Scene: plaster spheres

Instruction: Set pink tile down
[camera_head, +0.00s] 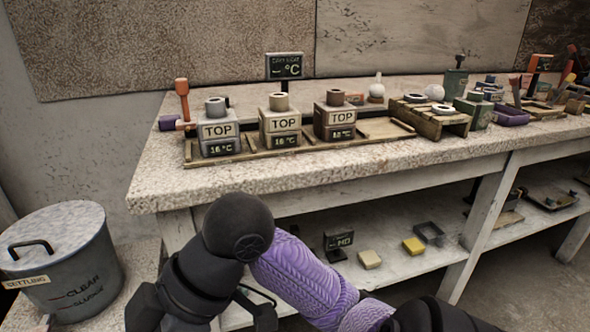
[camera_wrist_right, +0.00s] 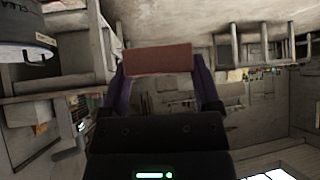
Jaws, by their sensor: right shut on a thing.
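The pink tile (camera_wrist_right: 158,61) is a flat, reddish-pink block seen in the right wrist view. My right gripper (camera_wrist_right: 159,78) is shut on it, with one purple finger at each end of the tile. The tile appears clear of any surface. In the head view, a purple-sleeved arm of mine with black joints crosses the lower middle in front of the workbench. The tile cannot be made out there. My left gripper is not in view.
A workbench (camera_head: 260,180) carries a wooden tray (camera_head: 374,127) with several TOP-labelled blocks; the tray's right end looks empty. A lower shelf (camera_head: 395,268) holds a cream block (camera_head: 369,259) and a yellow block (camera_head: 413,245). A grey lidded bin (camera_head: 75,270) stands left.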

